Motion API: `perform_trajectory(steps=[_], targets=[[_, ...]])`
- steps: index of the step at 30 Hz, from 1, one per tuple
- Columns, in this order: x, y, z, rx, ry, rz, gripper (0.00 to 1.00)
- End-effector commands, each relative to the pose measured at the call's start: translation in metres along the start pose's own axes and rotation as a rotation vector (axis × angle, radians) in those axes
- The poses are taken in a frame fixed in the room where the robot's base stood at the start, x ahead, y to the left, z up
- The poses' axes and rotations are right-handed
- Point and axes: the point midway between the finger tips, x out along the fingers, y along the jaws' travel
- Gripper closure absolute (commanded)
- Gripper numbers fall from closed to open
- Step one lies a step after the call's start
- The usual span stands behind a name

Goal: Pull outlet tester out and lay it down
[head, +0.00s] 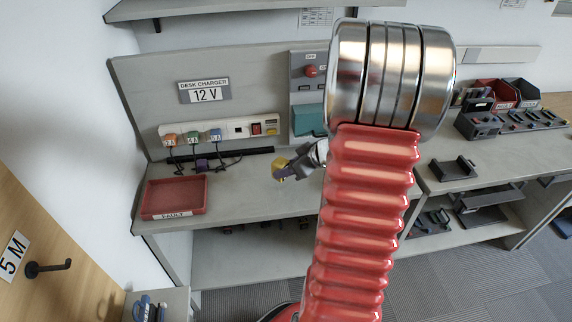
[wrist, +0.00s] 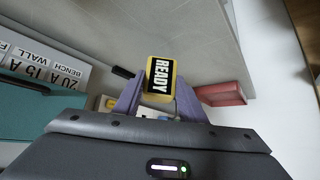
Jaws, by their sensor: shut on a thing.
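The outlet tester is a small yellow block with a black READY label; in the wrist view the tester (wrist: 160,66) sits between the two purple fingers of my gripper (wrist: 160,82). My gripper is shut on it. In the head view the yellow tester (head: 279,169) shows at the tip of my gripper (head: 287,170), apart from the white outlet strip (head: 222,131) and above the grey desk top (head: 240,184). My gripper hides part of the tester, and its prongs cannot be seen.
A red tray (head: 174,198) marked FAULT lies at the desk's left end. Several plugs with dark cables sit in the strip's left sockets. A teal box (head: 308,120) is on the back panel. A dark holder (head: 453,168) stands right of my arm. Desk between tray and gripper is mostly clear.

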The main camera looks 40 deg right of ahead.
Motion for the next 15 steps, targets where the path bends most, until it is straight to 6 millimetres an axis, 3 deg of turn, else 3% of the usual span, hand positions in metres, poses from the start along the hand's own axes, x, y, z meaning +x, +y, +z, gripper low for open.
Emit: perform_trajectory(steps=[15], targets=[[0.031, -0.001, 0.029, 0.000, 0.000, -0.003, 0.99]])
